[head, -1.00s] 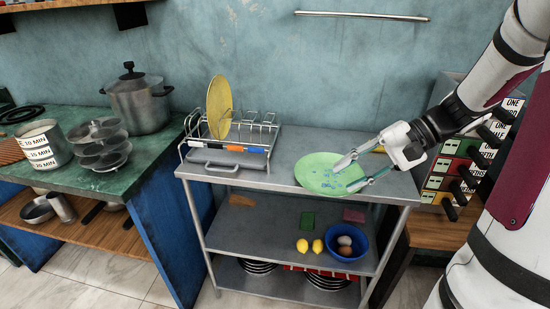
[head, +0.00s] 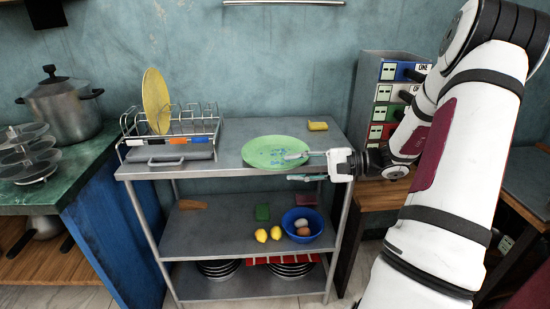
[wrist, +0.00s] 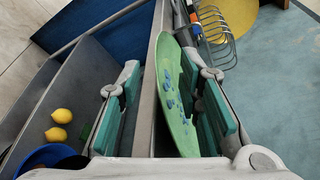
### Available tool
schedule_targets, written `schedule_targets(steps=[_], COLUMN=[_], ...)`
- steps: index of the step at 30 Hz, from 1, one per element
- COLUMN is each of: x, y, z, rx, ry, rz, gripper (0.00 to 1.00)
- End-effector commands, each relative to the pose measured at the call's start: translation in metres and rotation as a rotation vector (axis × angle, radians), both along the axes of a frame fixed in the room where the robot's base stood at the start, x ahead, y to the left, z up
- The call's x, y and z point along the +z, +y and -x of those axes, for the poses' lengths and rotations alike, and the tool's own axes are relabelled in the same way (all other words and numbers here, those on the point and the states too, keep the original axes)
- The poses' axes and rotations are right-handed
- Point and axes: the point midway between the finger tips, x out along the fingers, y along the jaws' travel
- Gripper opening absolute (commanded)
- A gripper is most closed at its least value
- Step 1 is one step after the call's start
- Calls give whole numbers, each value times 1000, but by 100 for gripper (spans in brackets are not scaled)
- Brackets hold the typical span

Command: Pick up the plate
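A green plate (head: 270,152) with bluish marks lies flat on the cart's grey metal top, near its front right part. It also shows in the wrist view (wrist: 176,100). My gripper (head: 297,167) comes in from the right and is open, its fingers one above the other. The upper finger is over the plate's right part; the lower finger is in front of and below the cart top's front edge. In the wrist view the plate's rim and the cart edge lie between the spread fingers (wrist: 155,80). Contact cannot be told. A yellow plate (head: 156,100) stands upright in the dish rack.
The wire dish rack (head: 190,127) stands left on the cart top (head: 228,165). A yellow sponge-like item (head: 317,126) lies behind the plate. Lemons (head: 262,235) and a blue bowl (head: 315,222) with eggs are on the shelf below. Colored drawers (head: 382,95) stand right.

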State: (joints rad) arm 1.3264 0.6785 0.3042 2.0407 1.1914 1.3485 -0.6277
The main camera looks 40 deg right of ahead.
Motion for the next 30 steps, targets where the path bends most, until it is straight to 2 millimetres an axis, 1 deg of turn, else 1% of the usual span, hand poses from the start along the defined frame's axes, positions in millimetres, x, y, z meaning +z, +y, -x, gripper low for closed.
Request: schedule_targets(steps=[3, 8, 11, 19, 26, 27, 29, 30], x=[-2, -4, -5, -11, -10, -10, -10, -10], y=[8, 13, 19, 43, 45, 45, 45, 45], z=[-9, -13, -20, -46, -49, -49, -49, -49], rx=[1, 1, 3, 3, 0, 0, 0, 0], ry=[0, 1, 1, 1, 1, 1, 1, 1], rz=[0, 1, 0, 0, 0, 0, 0, 1], gripper=[32, 32, 32, 32, 32, 30, 16, 7])
